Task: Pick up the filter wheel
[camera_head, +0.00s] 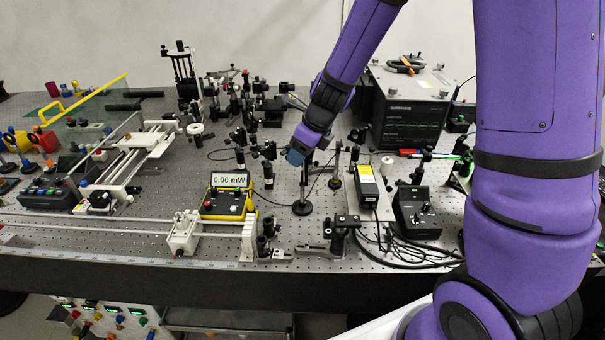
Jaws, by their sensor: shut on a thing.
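My purple arm reaches down over the middle of the bench. My gripper (298,154) is at its end and is shut on the top of a post-mounted part, which I take to be the filter wheel (302,207). Its thin dark post and round black base show below the gripper, upright at the perforated bench top. The wheel itself is mostly hidden by the gripper and too small to make out. I cannot tell whether the base touches the bench.
A yellow power meter (229,204) reading 0.00 mW stands to the left. A black controller (417,211) with cables and a yellow-labelled module (367,183) stand to the right. Optics posts crowd behind. A black clamp assembly (340,232) is near the front edge.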

